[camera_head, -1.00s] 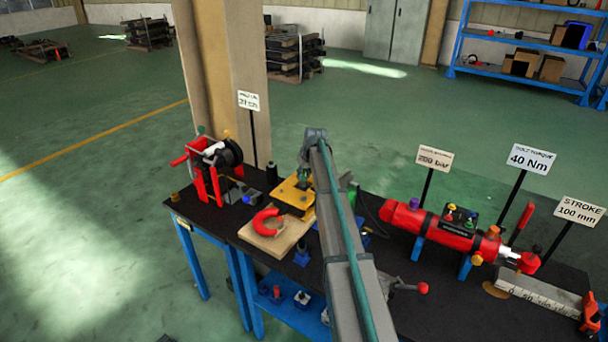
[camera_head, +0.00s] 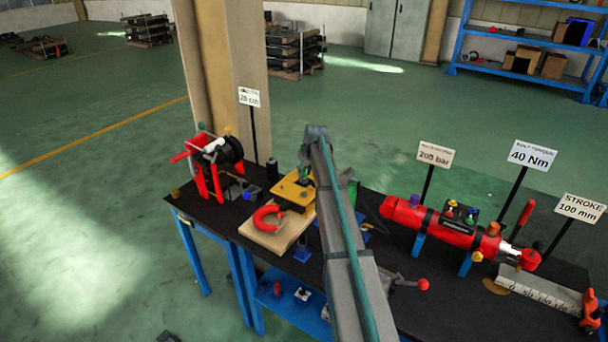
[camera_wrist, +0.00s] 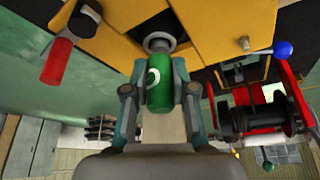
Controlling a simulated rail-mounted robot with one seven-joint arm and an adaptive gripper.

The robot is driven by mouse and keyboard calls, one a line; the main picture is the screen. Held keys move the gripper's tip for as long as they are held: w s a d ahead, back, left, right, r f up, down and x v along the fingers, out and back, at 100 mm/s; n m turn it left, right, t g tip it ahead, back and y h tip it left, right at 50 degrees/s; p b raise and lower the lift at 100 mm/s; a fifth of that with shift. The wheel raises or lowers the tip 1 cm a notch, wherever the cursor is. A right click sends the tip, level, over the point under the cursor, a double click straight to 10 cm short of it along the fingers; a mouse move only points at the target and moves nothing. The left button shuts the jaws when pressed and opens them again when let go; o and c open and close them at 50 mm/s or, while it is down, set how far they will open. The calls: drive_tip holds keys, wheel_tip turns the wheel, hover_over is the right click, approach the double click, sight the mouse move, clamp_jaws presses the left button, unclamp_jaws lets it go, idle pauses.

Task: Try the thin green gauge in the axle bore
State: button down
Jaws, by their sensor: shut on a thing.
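The green gauge (camera_wrist: 159,90) is a thick green cylinder with a white mark in the wrist view. My gripper (camera_wrist: 160,98) is shut on it, one finger on each side. Just beyond its far end, a grey metal ring (camera_wrist: 160,42) sits at the edge of a yellow body. I cannot tell whether the gauge touches the ring or enters it. In the head view, the yellow body (camera_head: 290,192) stands on a wooden board (camera_head: 258,236), and my arm hides most of the gripper.
A red hook-shaped part (camera_head: 266,219) lies on the board. A red winch-like stand (camera_head: 212,165) is left, and a red cylinder (camera_head: 440,227) with upright signs is right. A red-handled tool (camera_wrist: 60,55) shows in the wrist view.

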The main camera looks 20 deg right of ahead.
drive_tip(key=shift+r+p, duration=1)
drive_tip(key=shift+r, duration=2.15)
